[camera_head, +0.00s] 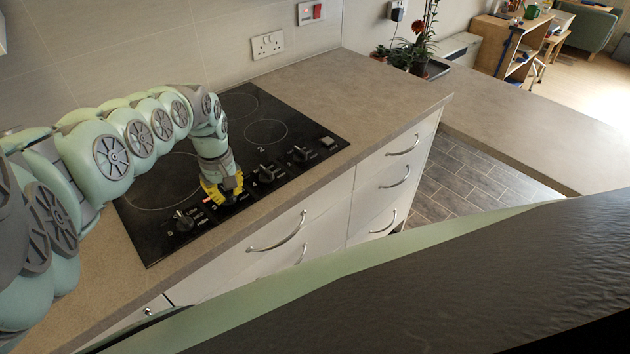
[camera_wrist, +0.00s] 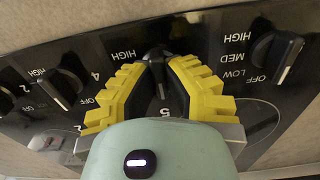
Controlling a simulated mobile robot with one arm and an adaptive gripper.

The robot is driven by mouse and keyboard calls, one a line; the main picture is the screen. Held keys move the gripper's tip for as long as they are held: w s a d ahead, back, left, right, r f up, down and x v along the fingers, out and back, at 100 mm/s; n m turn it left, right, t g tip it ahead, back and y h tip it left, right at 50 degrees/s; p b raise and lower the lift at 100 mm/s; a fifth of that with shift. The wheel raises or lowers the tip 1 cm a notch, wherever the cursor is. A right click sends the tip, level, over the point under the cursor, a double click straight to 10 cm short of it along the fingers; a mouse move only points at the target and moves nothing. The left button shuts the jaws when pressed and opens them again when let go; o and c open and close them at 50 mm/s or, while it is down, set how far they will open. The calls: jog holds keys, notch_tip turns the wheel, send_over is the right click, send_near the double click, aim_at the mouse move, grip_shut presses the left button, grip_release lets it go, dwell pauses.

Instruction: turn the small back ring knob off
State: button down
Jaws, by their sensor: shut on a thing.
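My gripper (camera_head: 226,192) is at the front row of knobs on the black hob (camera_head: 320,155). In the wrist view its yellow fingers (camera_wrist: 159,70) are shut on a dark control knob (camera_wrist: 156,53), one on each side. The word HIGH shows to its left and an upside-down 5 below it. In the head view the gripper and wrist mostly hide this knob. I cannot tell from the markings which ring it serves. A small ring (camera_head: 266,132) shows at the back right of the hob; my arm covers part of the other rings.
Another knob (camera_head: 183,222) stands left of my gripper, and two more, a nearer one (camera_head: 266,173) and a farther one (camera_head: 300,154), stand to its right. The counter (camera_head: 375,95) right of the hob is clear. Drawers with handles (camera_head: 280,232) lie below the front edge.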

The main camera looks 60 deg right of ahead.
dwell(0.3)
jog(key=c, duration=1)
grip_release()
jog(key=shift+r, duration=6)
